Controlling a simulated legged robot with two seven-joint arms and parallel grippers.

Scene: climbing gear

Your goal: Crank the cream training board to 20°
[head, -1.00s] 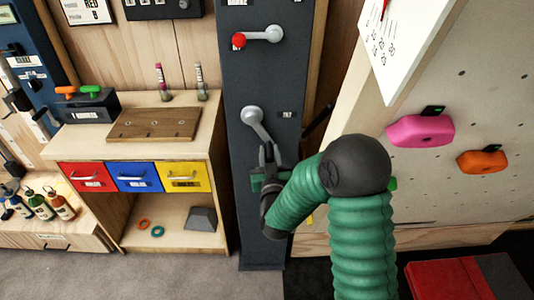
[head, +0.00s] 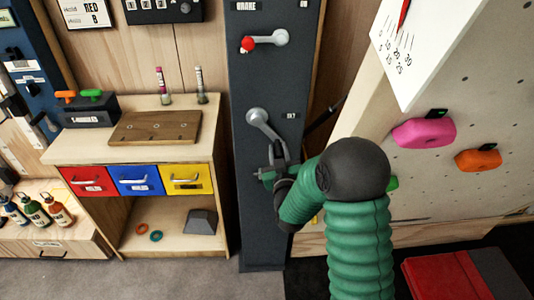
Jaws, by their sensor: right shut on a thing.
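The cream training board (head: 450,185) leans at the right, with a pink hold (head: 424,132) and an orange hold (head: 478,160) on it. A white angle scale (head: 425,50) with a red pointer (head: 403,15) is at the top right. I cannot read the exact angle. The grey crank (head: 258,117) is on the dark column, its arm pointing down and slightly right. My right gripper (head: 278,168) is shut on the crank's handle end, which the jaws mostly hide. My left gripper is not in view.
The dark column (head: 257,225) also carries a brake lever (head: 268,39) with a red knob, above the crank. A wooden cabinet (head: 140,140) with red, blue and yellow drawers stands to the left. A red and grey pad (head: 440,282) lies at lower right.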

